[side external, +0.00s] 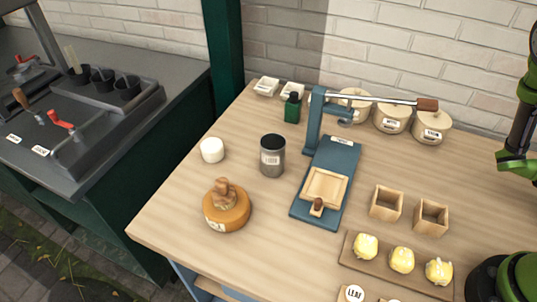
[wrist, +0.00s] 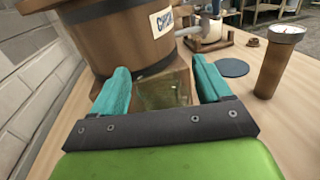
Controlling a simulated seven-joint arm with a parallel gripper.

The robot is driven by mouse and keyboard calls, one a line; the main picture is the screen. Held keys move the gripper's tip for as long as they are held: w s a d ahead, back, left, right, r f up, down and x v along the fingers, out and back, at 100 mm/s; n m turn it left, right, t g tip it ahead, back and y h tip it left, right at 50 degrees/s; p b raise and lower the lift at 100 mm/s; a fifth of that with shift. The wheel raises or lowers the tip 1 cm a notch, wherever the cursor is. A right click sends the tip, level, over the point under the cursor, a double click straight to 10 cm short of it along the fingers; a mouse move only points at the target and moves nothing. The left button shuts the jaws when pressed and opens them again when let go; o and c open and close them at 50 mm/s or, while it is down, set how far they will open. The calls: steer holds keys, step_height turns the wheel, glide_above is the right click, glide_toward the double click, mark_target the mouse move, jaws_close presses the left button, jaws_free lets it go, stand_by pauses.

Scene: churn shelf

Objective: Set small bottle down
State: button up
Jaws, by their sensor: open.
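My gripper (wrist: 160,72) shows in the wrist view with its two teal fingers apart. A small, see-through, greenish-brown glassy thing (wrist: 165,92) stands between the fingers, with a gap visible around it. It may be the small bottle, but its shape is partly hidden by the gripper's dark front plate. A dark green bottle with a black top (side external: 292,107) stands upright at the back of the table in the side view, far from my arm. My gripper's fingers are outside the side view.
A large wooden churn (wrist: 125,38) rises close beyond the fingers. A brown cylinder with a pale top (wrist: 276,65) and a dark disc (wrist: 232,68) are to the right. The blue press (side external: 335,165) stands mid-table, with lidded crocks (side external: 391,118) behind. Bare wood (side external: 400,165) lies right of the press.

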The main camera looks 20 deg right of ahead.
steer(key=shift+r, duration=0.1)
steer(key=shift+w+a, duration=0.15)
steer(key=shift+w, duration=0.15)
steer(key=v, duration=1.1)
steer(key=w+a+r+m+t+y, duration=0.3)
steer(key=w+a+m+t+y, duration=0.1)
steer(key=a+t, duration=0.4)
steer(key=w+a+r+m+t+y, duration=0.3)
steer(key=a+t, duration=0.5)
steer(key=a, duration=0.3)
steer(key=r+m+y, duration=0.1)
steer(key=y, duration=0.1)
steer(key=shift+w+a+y, duration=0.35)
steer(key=shift+w+y, duration=0.05)
steer(key=shift+o, duration=0.2)
steer(key=a+r+m+t+y, duration=0.2)
steer(key=a+r+t, duration=0.3)
steer(key=r, duration=0.2)
steer(key=shift+w+a+r+t, duration=0.2)
steer(key=shift+w+a+t, duration=0.2)
steer(key=shift+w, duration=0.05)
steer(key=shift+o, duration=1.2)
steer(key=shift+a+r+m+t, duration=0.25)
steer(key=shift+r+m+t, duration=0.05)
steer(key=shift+r, duration=0.05)
